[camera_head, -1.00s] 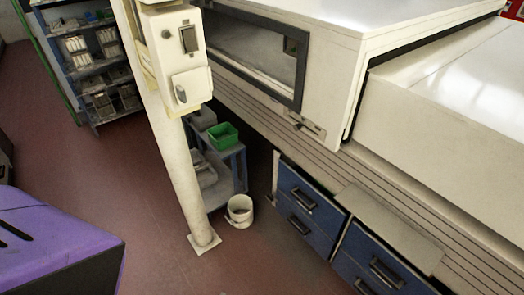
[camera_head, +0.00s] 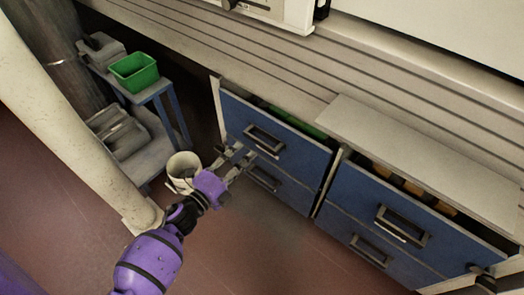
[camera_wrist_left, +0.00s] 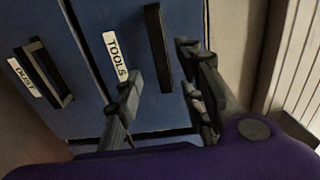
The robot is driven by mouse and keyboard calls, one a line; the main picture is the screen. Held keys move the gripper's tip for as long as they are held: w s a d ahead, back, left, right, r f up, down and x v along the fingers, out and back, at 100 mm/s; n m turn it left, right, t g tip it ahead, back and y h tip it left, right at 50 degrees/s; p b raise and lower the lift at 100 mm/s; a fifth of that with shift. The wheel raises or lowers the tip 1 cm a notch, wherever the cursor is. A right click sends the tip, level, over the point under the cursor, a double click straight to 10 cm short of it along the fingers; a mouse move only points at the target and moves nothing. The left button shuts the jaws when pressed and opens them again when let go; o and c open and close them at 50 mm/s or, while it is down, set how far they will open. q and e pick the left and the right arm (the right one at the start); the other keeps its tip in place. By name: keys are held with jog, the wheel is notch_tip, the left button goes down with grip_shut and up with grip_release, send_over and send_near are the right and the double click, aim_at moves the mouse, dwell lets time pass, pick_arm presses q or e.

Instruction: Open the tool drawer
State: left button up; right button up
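The tool drawer (camera_head: 294,157) is the upper blue drawer of the left cabinet in the head view. Its label, TOOLS (camera_wrist_left: 115,56), reads in the left wrist view. Its bar handle (camera_head: 264,140) shows dark in the left wrist view (camera_wrist_left: 154,40). My left gripper (camera_head: 241,154) is open at the drawer front. In the left wrist view its fingers (camera_wrist_left: 162,68) lie on either side of the handle; I cannot tell whether they touch it. A dark part at the lower right edge looks like my right gripper (camera_head: 484,277), mostly cut off.
A drawer labelled DUST (camera_wrist_left: 28,75) is below. More blue drawers (camera_head: 375,215) stand to the right, under a pale ledge (camera_head: 430,155). A white bucket (camera_head: 181,165), a green bin on a trolley (camera_head: 134,72) and a pale post (camera_head: 70,120) stand left.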

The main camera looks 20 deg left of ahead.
aim_at(259, 144)
pick_arm(q)
jog(key=b+x, duration=0.1)
jog(key=x, duration=0.7)
jog(key=shift+w+d, duration=0.1)
jog(key=shift+w, duration=0.2)
grip_shut()
